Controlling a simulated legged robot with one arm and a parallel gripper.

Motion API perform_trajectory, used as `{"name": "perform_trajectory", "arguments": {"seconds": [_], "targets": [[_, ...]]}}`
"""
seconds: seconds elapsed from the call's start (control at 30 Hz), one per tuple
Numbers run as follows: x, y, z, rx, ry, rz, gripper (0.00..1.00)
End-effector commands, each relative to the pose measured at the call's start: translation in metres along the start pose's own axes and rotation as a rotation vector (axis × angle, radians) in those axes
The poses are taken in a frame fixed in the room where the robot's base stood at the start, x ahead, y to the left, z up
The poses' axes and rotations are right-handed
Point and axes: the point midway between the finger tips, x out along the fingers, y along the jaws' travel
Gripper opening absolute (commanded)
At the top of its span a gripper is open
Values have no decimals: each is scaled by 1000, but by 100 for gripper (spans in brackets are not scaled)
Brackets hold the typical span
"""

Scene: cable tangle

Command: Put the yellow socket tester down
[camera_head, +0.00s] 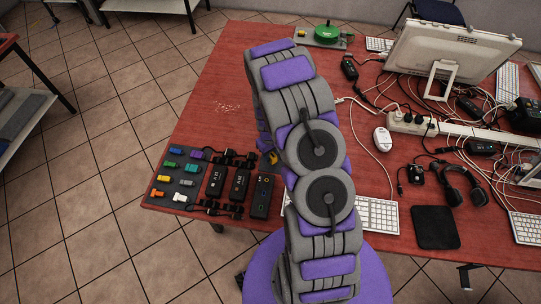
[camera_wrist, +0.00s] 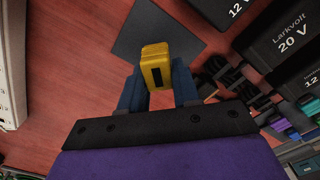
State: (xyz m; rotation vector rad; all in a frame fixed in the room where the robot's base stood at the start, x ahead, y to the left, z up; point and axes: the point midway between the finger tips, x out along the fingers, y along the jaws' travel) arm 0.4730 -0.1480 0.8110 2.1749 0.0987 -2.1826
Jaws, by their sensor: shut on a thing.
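The yellow socket tester (camera_wrist: 155,58) is between the two blue fingers of my gripper (camera_wrist: 157,78) in the wrist view. My gripper is shut on it. A dark flat square (camera_wrist: 140,32) lies on the red table beyond the tester. The tester overlaps its near edge in the picture; I cannot tell how high it is above the table. In the head view only a small bit of the yellow tester (camera_head: 273,157) shows, left of my arm. My arm hides most of the gripper there.
Black power bricks (camera_wrist: 285,35) lie to the right in the wrist view. In the head view, bricks (camera_head: 240,185) and a dark tray (camera_head: 163,196) of small coloured parts are at front left. Cables, a power strip (camera_head: 410,123) and a monitor (camera_head: 445,47) crowd the right. Red tabletop (camera_head: 222,85) is clear at back left.

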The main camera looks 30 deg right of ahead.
Motion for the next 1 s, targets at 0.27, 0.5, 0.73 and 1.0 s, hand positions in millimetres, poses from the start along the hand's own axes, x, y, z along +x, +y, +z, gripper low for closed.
{"name": "perform_trajectory", "arguments": {"seconds": [0.27,0.5,0.73,1.0], "targets": [[11,0,0,1,3,2,0],[12,0,0,1,2,1,41],[12,0,0,1,2,1,57],[7,0,0,1,3,2,57]]}}
